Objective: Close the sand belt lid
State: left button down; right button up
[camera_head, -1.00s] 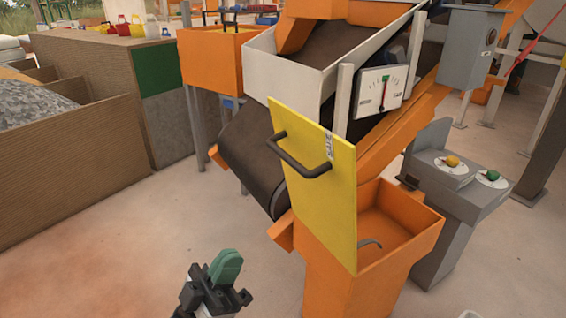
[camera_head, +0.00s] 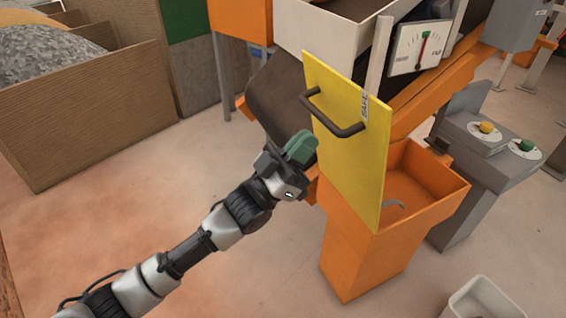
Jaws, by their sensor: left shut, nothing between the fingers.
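The sand belt lid is a yellow panel (camera_head: 352,165) standing upright, raised at the left side of an orange open-topped bin (camera_head: 350,262). A black bar handle (camera_head: 335,116) is on its outer face. My left gripper (camera_head: 302,148), with green fingertips, is shut and empty. In the picture it is just left of the lid, below the handle; I cannot tell whether it touches. My right gripper is not in view.
A dark conveyor belt (camera_head: 280,95) runs behind the lid. A dial gauge (camera_head: 422,46) is above it. A grey control stand with a yellow button (camera_head: 487,127) and a green button (camera_head: 526,145) is on the right. A white container (camera_head: 482,300) stands at the lower right. Floor at left is clear.

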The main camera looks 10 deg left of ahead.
pick_arm(q)
jog(key=shift+w+d+f, duration=0.1)
jog(key=shift+w+d, duration=0.3)
jog(key=shift+d, duration=0.2)
jog(key=shift+w+d, duration=0.35)
jog(key=shift+d, duration=0.25)
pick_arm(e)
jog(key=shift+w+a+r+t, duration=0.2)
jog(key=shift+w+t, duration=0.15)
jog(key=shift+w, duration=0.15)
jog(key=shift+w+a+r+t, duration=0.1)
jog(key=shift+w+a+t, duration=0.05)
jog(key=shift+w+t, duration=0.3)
